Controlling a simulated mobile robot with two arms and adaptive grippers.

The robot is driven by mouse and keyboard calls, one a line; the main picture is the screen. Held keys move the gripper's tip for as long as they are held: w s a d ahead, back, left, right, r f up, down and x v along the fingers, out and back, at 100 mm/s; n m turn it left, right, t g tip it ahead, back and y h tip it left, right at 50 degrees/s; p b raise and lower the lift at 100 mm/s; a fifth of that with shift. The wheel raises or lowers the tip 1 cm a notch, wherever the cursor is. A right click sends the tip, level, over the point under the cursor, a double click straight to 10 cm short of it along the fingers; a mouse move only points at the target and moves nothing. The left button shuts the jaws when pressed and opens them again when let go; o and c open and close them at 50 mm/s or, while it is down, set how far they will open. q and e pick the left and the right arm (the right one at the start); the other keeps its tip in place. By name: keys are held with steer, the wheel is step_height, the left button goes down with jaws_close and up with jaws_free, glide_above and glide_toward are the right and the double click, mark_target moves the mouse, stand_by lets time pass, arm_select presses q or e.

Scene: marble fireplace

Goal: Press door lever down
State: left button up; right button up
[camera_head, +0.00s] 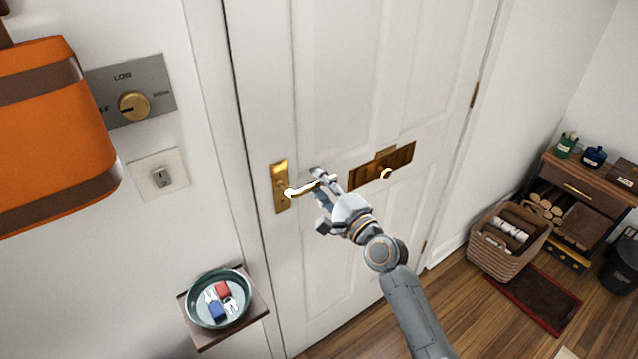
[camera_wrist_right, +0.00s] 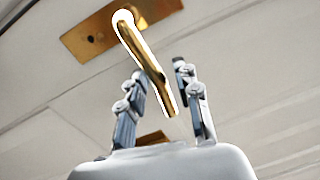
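The brass door lever (camera_head: 303,190) sticks out to the right from its tall brass backplate (camera_head: 280,170) on the white door (camera_head: 335,85). It looks about level, running nearly in line with the slanted brass plate beside it. My right gripper (camera_head: 321,182) is at the free end of the lever. In the right wrist view the lever (camera_wrist_right: 146,58) runs between the two fingers of the gripper (camera_wrist_right: 161,76). The fingers are apart, and I cannot tell whether either touches the lever. My left gripper is not in view.
A small shelf (camera_head: 257,307) with a green bowl (camera_head: 191,309) juts out at lower left. An orange bag (camera_head: 45,150) hangs at left. A basket (camera_head: 492,254) and cabinet (camera_head: 590,190) stand at right.

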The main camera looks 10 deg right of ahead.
mark_target(301, 186)
jaws_close()
steer(key=shift+f, duration=0.1)
steer(key=f+m, duration=0.1)
steer(key=m, duration=0.1)
steer(key=f+m, duration=0.1)
steer(key=m, duration=0.1)
steer(key=shift+a+f+m, duration=0.15)
steer(key=shift+a+m, duration=0.05)
steer(key=shift+m, duration=0.1)
steer(key=m, duration=0.1)
steer(key=f+m, duration=0.1)
steer(key=m, duration=0.1)
steer(key=shift+s+a+f+h+p, duration=0.2)
steer(key=shift+s+a+h+p, duration=0.1)
steer(key=shift+p, duration=0.1)
steer(key=shift+a+f+m, duration=0.15)
steer(key=shift+f+m, duration=0.05)
steer(key=shift+m, duration=0.4)
steer(key=shift+o, duration=1.5)
jaws_free()
steer(key=shift+a, duration=0.1)
